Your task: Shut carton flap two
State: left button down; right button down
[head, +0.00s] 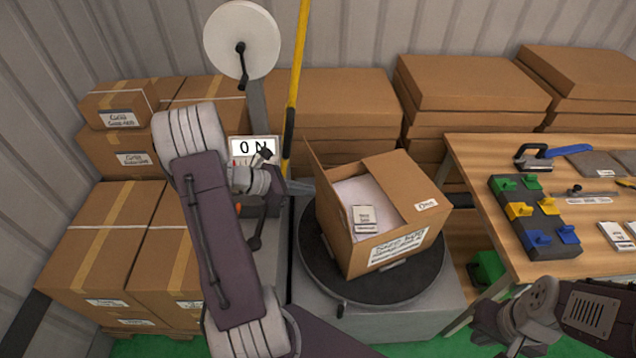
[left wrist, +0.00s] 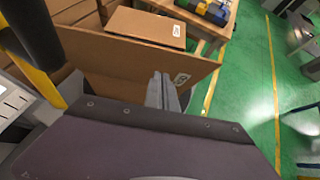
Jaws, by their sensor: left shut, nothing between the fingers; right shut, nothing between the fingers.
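The open carton (head: 385,250) stands on a dark round turntable. Its right flap (head: 395,180), with a small white label, lies folded inward over part of the opening. Its left flap (head: 323,180) stands up. In the left wrist view the raised left flap (left wrist: 110,68) shows its outer face, with the folded right flap (left wrist: 140,24) beyond it. My left gripper (head: 304,188) is shut and empty, just outside the left flap; its fingers (left wrist: 162,92) point at that face, and contact is unclear. My right arm is at the lower right; its fingers are not seen.
A small white-labelled packet (head: 365,222) lies inside the carton on white material. The turntable (head: 425,280) sits on a grey base. A yellow pole (head: 295,80) rises behind my left gripper. A wooden workbench (head: 480,165) with coloured clips stands right; stacked cartons (head: 95,235) stand left.

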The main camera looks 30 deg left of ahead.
aim_at(330, 186)
pick_arm(q)
jog(key=shift+w+d+r+p, duration=0.25)
jog(key=shift+w+d, duration=0.35)
jog(key=shift+w, duration=0.15)
jog(key=shift+w+d+r+p, duration=0.25)
jog(key=shift+w+d, duration=0.3)
jog(key=shift+w, duration=0.2)
pick_arm(e)
jog(key=shift+r, duration=0.65)
